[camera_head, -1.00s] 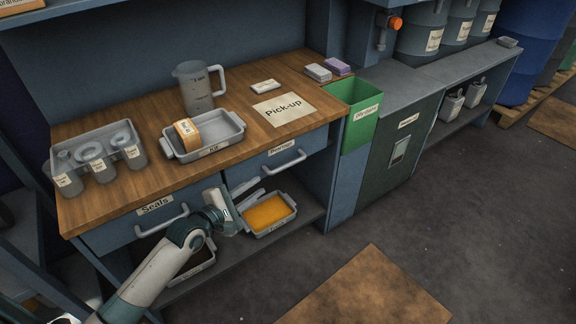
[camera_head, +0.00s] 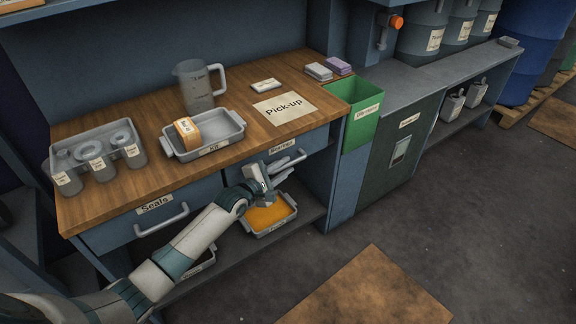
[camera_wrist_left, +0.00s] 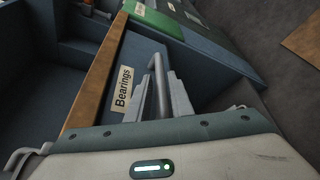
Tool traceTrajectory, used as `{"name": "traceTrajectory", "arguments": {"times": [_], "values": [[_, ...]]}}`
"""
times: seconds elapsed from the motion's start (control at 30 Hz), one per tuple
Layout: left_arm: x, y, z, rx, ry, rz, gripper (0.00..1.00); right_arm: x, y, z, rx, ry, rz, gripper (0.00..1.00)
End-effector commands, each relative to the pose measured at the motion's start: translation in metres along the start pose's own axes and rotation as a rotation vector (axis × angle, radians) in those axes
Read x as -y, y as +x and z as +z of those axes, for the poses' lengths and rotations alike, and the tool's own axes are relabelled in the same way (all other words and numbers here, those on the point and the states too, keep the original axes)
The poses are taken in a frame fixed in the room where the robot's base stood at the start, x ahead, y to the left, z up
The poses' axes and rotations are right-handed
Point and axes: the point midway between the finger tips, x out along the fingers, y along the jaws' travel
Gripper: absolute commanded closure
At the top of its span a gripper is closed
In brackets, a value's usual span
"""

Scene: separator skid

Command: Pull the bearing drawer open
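The bearing drawer (camera_head: 315,143) is the right one under the wooden bench top and looks closed. Its label is partly covered by my left gripper (camera_head: 283,167) in the head view. In the left wrist view the "Bearings" label (camera_wrist_left: 123,86) and the bar handle (camera_wrist_left: 161,88) on the drawer front show clearly. My left gripper (camera_wrist_left: 164,94) is at the handle, with its fingers apart on either side of the bar. Whether they touch the bar I cannot tell. My right gripper is not in view.
The "Seals" drawer (camera_head: 130,224) is closed on the left. Below, a tray with orange contents (camera_head: 268,216) stands on the lower shelf. A green bin (camera_head: 362,117) hangs right of the bearing drawer. The floor in front is open, with a brown mat (camera_head: 370,290).

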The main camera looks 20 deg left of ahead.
Motion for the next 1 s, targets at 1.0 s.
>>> {"name": "traceTrajectory", "arguments": {"times": [1.0], "values": [[0.001, 0.021, 0.001, 0.0, -0.001, -0.001, 1.0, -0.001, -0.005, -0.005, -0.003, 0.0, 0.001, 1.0]]}}
